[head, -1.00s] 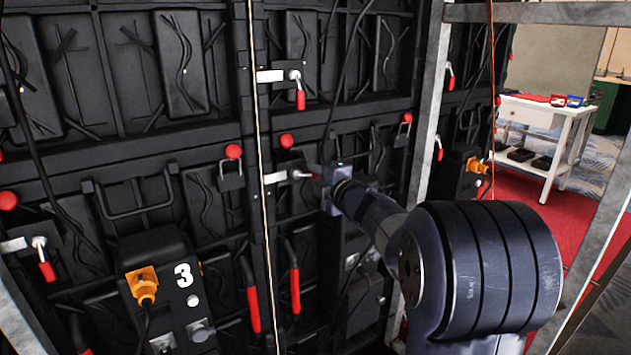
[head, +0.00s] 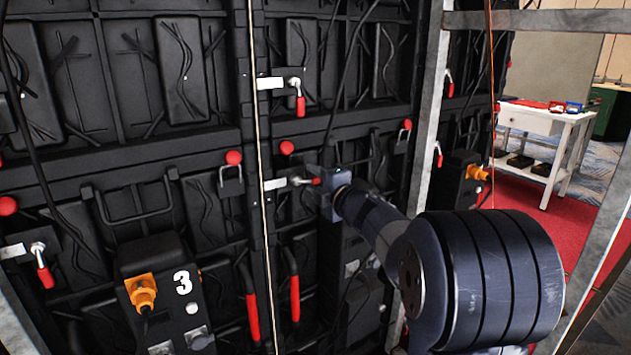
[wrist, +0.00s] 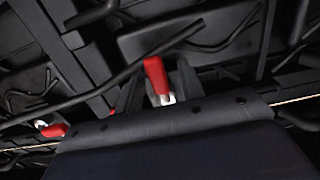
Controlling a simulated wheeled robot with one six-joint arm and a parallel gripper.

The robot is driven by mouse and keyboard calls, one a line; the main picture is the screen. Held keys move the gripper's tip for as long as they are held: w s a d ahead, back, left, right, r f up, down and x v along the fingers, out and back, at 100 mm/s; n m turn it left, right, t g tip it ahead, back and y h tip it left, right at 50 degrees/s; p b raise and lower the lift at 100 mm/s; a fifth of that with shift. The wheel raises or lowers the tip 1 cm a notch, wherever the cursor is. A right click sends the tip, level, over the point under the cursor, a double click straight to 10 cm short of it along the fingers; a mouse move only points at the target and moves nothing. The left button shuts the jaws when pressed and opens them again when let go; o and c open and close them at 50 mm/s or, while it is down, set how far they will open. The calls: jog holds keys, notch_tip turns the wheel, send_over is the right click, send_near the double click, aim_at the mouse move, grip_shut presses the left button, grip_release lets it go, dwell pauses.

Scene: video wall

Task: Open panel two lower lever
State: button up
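The lower lever (head: 302,181) is on the panel right of the seam. Its white plate is at the seam, and its red handle points sideways to the right, roughly level. My gripper (head: 324,181) is just right of the handle, close to the panel. In the wrist view the red handle (wrist: 155,78) stands between the two dark fingers of my gripper (wrist: 160,88). The fingers look spread wider than the handle; contact is hard to judge. The upper lever (head: 299,98) has its red handle hanging down.
Red ball knobs (head: 287,148) sit above the lever. Red-gripped handles (head: 294,297) hang below. A box marked 3 (head: 165,290) is at lower left. A thin cable (head: 257,120) runs down the seam. A metal post (head: 428,130) stands to the right, with a white table (head: 548,120) beyond.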

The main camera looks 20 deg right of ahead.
jog(key=p+v, duration=0.1)
jog(key=v, duration=0.9)
jog(key=shift+s+d+p, duration=0.15)
jog(key=shift+s+p, duration=0.15)
jog(key=shift+s, duration=0.1)
jog(key=shift+w, duration=0.1)
jog(key=b+x, duration=0.1)
jog(key=x, duration=0.9)
jog(key=shift+w+b, duration=0.3)
jog(key=shift+w, duration=0.05)
jog(key=shift+s, duration=0.15)
